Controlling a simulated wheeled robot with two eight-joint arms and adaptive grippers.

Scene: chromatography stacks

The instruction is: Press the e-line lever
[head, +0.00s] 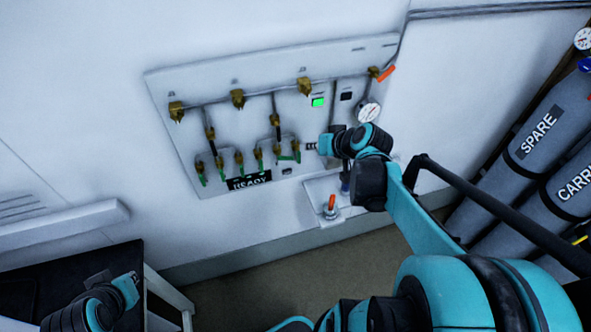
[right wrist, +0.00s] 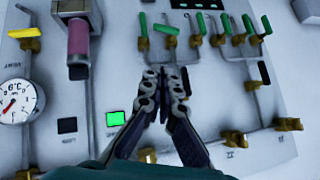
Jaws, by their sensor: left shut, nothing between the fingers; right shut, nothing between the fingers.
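A pale wall panel (head: 230,135) carries a row of valves with green-handled levers. I cannot read which one is the e-line lever. In the right wrist view the panel appears upside down and my shut fingers (right wrist: 163,72) point towards the green levers (right wrist: 165,30), with an apparent gap between. My left gripper (head: 133,279) is shut and empty at lower left, far from the panel.
A black sign reading READY (head: 249,181) sits below the levers. A green lit square (head: 318,102) and a gauge (head: 368,113) are on the panel. An orange-handled valve (head: 331,207) is below. Grey cylinders (head: 541,132) stand at right; a dark table (head: 60,268) is at lower left.

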